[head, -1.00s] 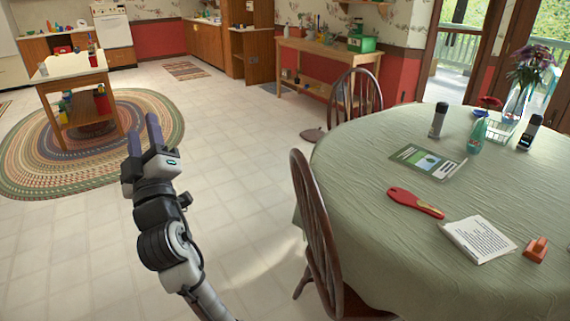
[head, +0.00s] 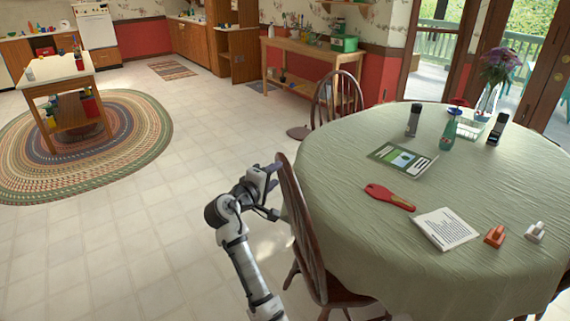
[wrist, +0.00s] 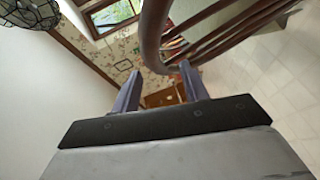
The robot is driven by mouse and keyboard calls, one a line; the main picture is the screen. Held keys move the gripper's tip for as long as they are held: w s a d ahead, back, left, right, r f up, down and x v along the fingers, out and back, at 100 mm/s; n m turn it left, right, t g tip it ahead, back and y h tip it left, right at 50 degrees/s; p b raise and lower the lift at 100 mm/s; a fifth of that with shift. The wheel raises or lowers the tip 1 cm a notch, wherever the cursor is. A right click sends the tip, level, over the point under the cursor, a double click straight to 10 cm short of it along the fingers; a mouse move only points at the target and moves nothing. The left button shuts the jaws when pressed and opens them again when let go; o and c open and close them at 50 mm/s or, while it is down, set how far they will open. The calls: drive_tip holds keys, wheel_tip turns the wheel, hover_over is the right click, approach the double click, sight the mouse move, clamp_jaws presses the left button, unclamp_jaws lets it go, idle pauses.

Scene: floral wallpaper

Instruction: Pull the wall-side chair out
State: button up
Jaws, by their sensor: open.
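A dark brown spindle-back chair (head: 303,225) stands at the near left side of the round table, its seat partly under the cloth. A second brown spindle-back chair (head: 338,98) stands at the table's far side, towards the wall and workbench. My gripper (head: 275,175) is at the upper back of the nearer chair, fingers pointing towards it. In the wrist view my gripper (wrist: 159,88) is open, and the curved chair-back rim (wrist: 152,38) passes close to the right fingertip. I cannot tell whether the rim lies between the fingers or touches one.
The round table (head: 330,190) with a green cloth fills the right and holds a red paddle-shaped item (head: 388,197), papers and bottles. A workbench (head: 312,55) stands by the wall. The floor left of the nearer chair is clear up to the braided rug (head: 135,135).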

sight(286, 167)
drive_tip(key=p+x, duration=0.1)
drive_tip(key=x, duration=0.6)
drive_tip(key=shift+w, duration=0.1)
clamp_jaws()
